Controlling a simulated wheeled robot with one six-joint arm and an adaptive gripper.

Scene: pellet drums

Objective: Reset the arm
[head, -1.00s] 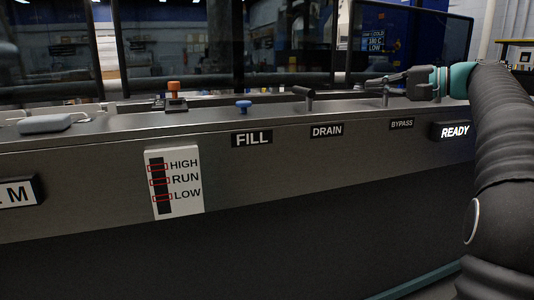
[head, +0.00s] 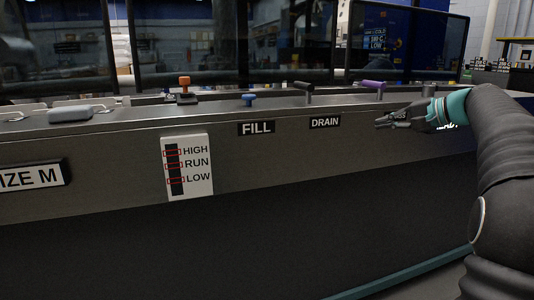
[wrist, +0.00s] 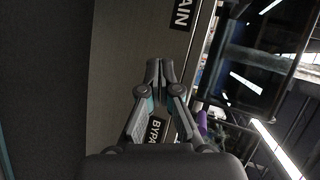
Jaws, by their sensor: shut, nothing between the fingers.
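My gripper (head: 382,123) is at the right in the head view, in front of the counter's face and below the purple lever (head: 374,86). It hides most of the BYPASS label. In the wrist view my gripper (wrist: 159,65) has its fingertips together with nothing between them. The BYPASS label (wrist: 158,130) shows partly between the fingers there, and the DRAIN label (wrist: 183,14) is at the top. My arm comes in from the right edge of the head view.
The metal counter (head: 100,140) runs across the view. On top are a dark lever (head: 308,88) above DRAIN, a blue knob (head: 248,99) above FILL, an orange-topped control (head: 184,82) and a grey handle (head: 75,114). A level gauge (head: 187,167) is on the face. Space before the counter looks clear.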

